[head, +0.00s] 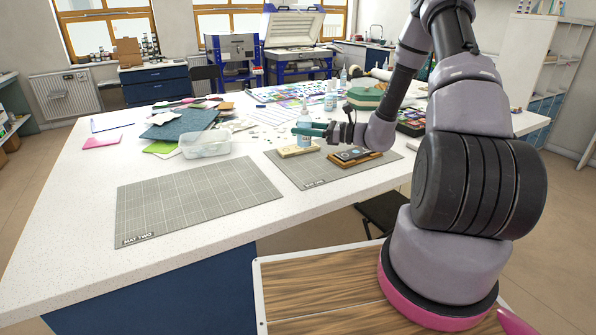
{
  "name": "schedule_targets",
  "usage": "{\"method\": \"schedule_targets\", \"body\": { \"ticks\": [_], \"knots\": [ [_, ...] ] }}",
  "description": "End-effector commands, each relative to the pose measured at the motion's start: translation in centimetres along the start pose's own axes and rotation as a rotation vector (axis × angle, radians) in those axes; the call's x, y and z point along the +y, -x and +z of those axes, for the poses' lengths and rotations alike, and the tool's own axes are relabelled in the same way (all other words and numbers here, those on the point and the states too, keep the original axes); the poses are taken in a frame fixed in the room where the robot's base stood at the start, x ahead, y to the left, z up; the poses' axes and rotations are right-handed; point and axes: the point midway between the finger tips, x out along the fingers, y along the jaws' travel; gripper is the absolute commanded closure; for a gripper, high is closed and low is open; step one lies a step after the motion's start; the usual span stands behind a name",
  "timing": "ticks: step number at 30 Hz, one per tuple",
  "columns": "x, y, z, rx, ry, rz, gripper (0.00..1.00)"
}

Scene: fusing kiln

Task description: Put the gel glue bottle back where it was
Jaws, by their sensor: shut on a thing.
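My gripper (300,131), with green fingers, is shut on a small pale bottle (304,141), which I take to be the gel glue bottle. The bottle is upright, with its tip above the fingers and its labelled body below them. Its base is close to a pale wooden block (289,152) at the back left of the right-hand grey mat (292,172). I cannot tell whether the base touches the block or hangs just above or behind it.
A dark-topped wooden piece (347,157) lies on the same mat. The left mat (190,200), marked MAT TWO, is bare. A clear tub (205,145) and coloured sheets (180,124) lie to the left. Another bottle (330,102) and colourful glass pieces stand behind.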

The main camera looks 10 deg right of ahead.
Motion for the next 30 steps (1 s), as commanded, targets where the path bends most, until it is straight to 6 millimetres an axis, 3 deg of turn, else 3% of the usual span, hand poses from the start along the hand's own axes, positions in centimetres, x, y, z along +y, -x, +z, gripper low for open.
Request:
{"method": "schedule_targets", "body": {
  "ticks": [6, 14, 19, 30],
  "knots": [
    [0.0, 0.0, -4.0, 0.000, -0.004, -0.001, 0.61],
    [0.0, 0.0, -6.2, 0.000, -0.002, 0.000, 0.61],
    [0.1, 0.0, -8.8, 0.000, -0.002, 0.000, 0.61],
    [0.1, 0.0, -9.5, 0.000, -0.001, 0.000, 0.61]
  ]
}}
